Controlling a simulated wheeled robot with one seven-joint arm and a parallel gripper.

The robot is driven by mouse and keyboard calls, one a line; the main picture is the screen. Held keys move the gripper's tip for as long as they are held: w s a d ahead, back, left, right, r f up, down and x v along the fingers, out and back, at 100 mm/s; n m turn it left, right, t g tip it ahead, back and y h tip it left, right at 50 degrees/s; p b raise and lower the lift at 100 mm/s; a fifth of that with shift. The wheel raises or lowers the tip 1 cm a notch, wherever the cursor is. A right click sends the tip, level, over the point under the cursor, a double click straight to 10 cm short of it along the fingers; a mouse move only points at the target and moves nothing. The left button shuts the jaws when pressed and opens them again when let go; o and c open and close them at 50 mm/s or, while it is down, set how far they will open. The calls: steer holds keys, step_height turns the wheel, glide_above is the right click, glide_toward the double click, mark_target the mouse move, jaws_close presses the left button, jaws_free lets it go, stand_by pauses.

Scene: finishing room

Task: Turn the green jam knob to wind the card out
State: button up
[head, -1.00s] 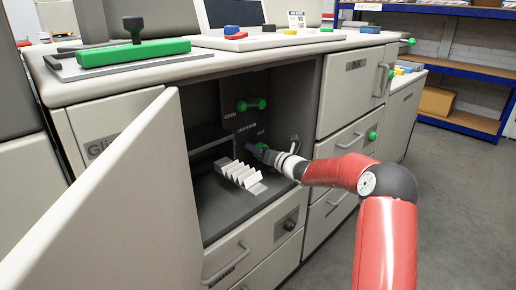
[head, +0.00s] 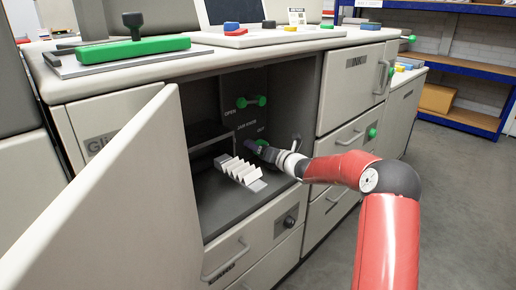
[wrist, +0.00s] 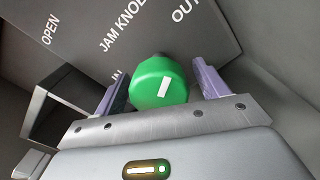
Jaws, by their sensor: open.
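The green jam knob (wrist: 158,84) sits on a dark panel inside the open cabinet and has a white mark on its face. In the wrist view my gripper (wrist: 160,88) is open, with one purple finger on each side of the knob. Gaps show between the fingers and the knob. The white card (head: 239,171), folded in zigzag, lies below and left of the knob in the cabinet.
The cabinet door (head: 130,205) hangs open at the left. Another green handle (head: 251,102) is above the knob, near the word OPEN.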

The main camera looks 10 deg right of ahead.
steer(key=v, duration=0.7)
steer(key=shift+s+d+b, duration=0.1)
steer(key=shift+b, duration=0.3)
